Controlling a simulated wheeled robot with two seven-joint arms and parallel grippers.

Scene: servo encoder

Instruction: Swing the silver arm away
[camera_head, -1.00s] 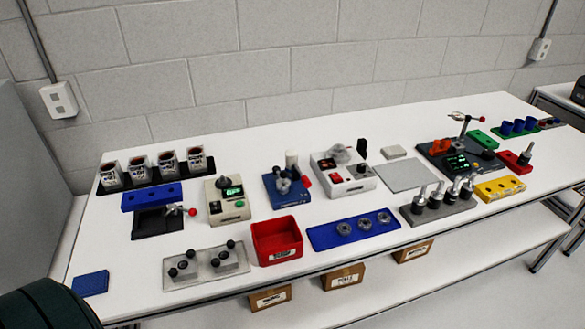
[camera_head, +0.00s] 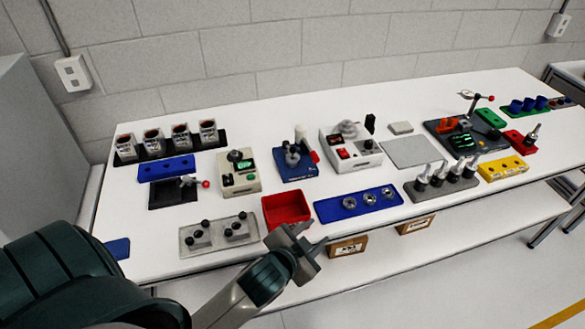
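A silver arm (camera_head: 190,181) with a red ball at its end lies over a black plate at the left of the table, just in front of a blue block. A second silver arm (camera_head: 473,102) with a red knob stands raised on a dark station (camera_head: 436,127) at the right. I cannot tell from the view which one is meant. My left gripper (camera_head: 309,237) is at the table's front edge, in front of the red bin, apart from both arms. Its fingers look open and empty. My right gripper is not in view.
A red bin (camera_head: 284,198), a grey tray with black knobs (camera_head: 190,252) and a blue tray with metal rings (camera_head: 328,212) line the front edge. A device with a green display (camera_head: 251,187) stands right of the left silver arm. A grey mat (camera_head: 408,139) is bare.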

